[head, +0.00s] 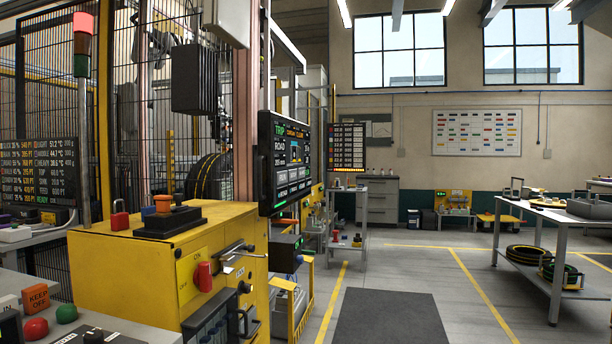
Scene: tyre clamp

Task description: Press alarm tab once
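A dark control screen (285,160) hangs on the right side of the machine, seen at a slant. It shows green "TRIP" lettering, a word like "ROAD", orange text along the top, a small diagram and green bars. A tab marked alarm cannot be made out at this angle and size. A second screen (347,147) behind it on the right shows rows of small text. A third text screen (40,172) stands at the left edge. Neither of my grippers is in view.
A yellow cabinet (140,275) with a red rotary switch (204,277) and a black-based control box (169,221) stands at front left. A signal tower (82,45) rises behind it. A dark mat (390,317) lies on open floor. A workbench (560,215) with tyres below is at right.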

